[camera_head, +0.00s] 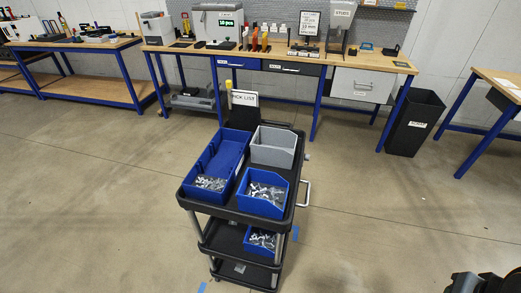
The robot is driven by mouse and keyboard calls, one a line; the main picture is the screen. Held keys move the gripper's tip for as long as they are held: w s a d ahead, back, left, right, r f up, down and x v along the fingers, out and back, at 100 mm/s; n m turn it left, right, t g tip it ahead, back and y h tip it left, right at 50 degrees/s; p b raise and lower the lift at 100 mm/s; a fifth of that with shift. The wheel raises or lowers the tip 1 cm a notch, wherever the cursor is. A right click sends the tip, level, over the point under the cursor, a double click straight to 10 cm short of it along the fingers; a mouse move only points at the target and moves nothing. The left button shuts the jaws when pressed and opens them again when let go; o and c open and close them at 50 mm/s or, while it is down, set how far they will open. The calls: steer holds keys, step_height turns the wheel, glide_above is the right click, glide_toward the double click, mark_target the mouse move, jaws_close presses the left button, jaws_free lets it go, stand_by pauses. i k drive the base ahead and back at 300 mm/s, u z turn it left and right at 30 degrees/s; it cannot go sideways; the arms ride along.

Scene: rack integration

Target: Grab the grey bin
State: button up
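The grey bin (273,147) sits on the top shelf of a black cart (234,209), at the back right of the shelf. It looks empty from here, though its floor is only partly visible. A long blue bin (217,163) with metal parts at its near end stands just left of it. A smaller blue bin (263,193) full of metal parts stands right in front of it. Dark parts at the bottom right corner may belong to my arm. My gripper cannot be made out in this view.
A pick list sign (244,98) stands at the cart's far end. A lower shelf holds another blue bin (260,240). A long workbench (281,57) runs behind, with a black waste bin (414,123) at its right. Open floor surrounds the cart's front and sides.

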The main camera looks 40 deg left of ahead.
mark_target(269, 145)
steer(key=i, duration=1.55)
steer(key=u, duration=3.55)
